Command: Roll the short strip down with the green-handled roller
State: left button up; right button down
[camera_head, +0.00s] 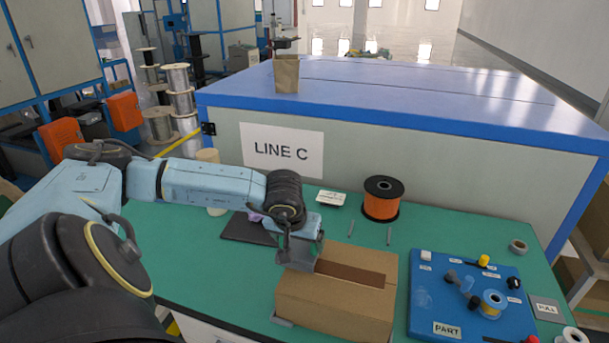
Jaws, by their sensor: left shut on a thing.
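A cardboard box (335,308) stands at the front of the green bench. A darker brown strip (352,274) runs along its top; I cannot tell whether all of it lies flat. My left gripper (300,262) points down at the back left of the box top, by the strip's left end. It is shut on the green-handled roller (320,246), of which only a little green shows beside the fingers. The roller's wheel is hidden, so I cannot tell whether it touches the box. My right gripper is not in view.
A blue board (425,262) with small parts lies to the right of the box. An orange spool (382,199) stands behind the box, with two small grey pieces near it. A dark pad (245,231) lies under my left arm. A tape roll (518,246) sits at the right.

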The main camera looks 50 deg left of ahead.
pick_arm(q)
jog(key=shift+a+r+p, duration=0.1)
jog(key=shift+r+p, duration=2.4)
jog(key=shift+r, duration=2.1)
jog(key=shift+f, duration=0.1)
